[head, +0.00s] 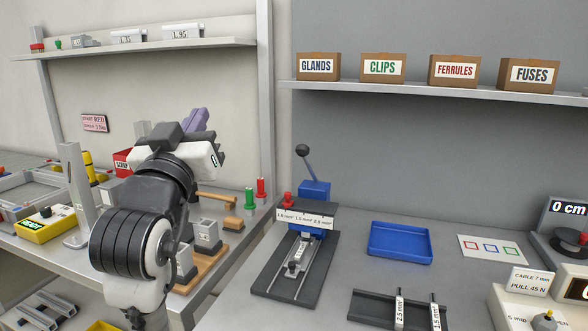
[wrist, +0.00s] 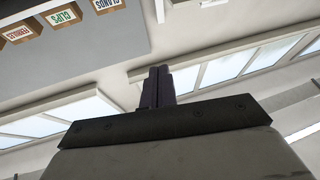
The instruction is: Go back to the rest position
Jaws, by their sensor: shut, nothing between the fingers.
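My gripper (head: 196,120) is raised in the head view, at the end of my folded arm on the left, above the left bench. Its purple fingers point up and are together with nothing between them. In the wrist view the shut fingers (wrist: 158,87) stand against the ceiling and the windows. The gripper touches no object.
A blue lever press (head: 314,192) stands on the right bench beside an empty blue tray (head: 400,241). Labelled boxes, among them the FUSES box (head: 528,75), sit on the upper shelf (head: 430,92). Red and green posts (head: 250,198) stand right of my arm.

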